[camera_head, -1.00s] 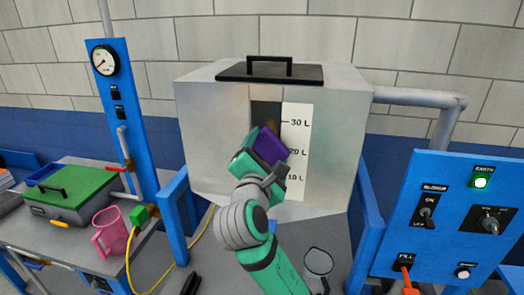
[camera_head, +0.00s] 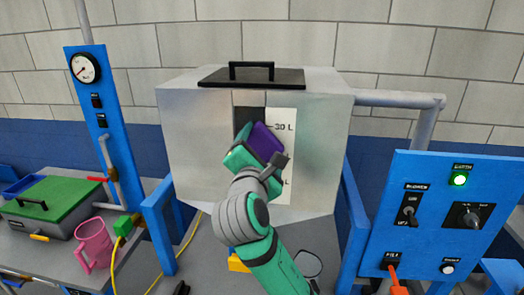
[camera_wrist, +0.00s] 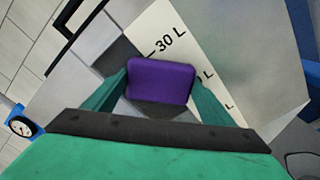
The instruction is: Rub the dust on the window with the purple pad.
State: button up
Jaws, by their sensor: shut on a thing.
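The purple pad (camera_head: 266,141) is held in front of the tank's window; it also shows in the wrist view (camera_wrist: 160,80). My gripper (camera_wrist: 160,88) is shut on the pad, one green finger on each side. The dark window (camera_head: 248,114) is a narrow upright strip left of the white litre scale (camera_head: 281,188). The pad and gripper hide the window's middle and lower parts. The dust cannot be made out on the part that shows. I cannot tell whether the pad touches the window.
The window is in a grey metal tank (camera_head: 195,140) with a black-handled lid (camera_head: 250,77). A blue gauge panel (camera_head: 105,130) and pink jug (camera_head: 93,243) stand left. A blue switch panel (camera_head: 440,220) stands right, with a pipe (camera_head: 400,100) behind it.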

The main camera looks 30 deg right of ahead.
jog(key=w+a, duration=0.4)
jog(key=a, duration=0.2)
jog(key=shift+a, duration=0.3)
dwell(0.5)
jog(key=shift+v, duration=3)
jog(key=v, duration=0.2)
jog(key=shift+s+a, duration=0.25)
jog(key=shift+s, duration=0.05)
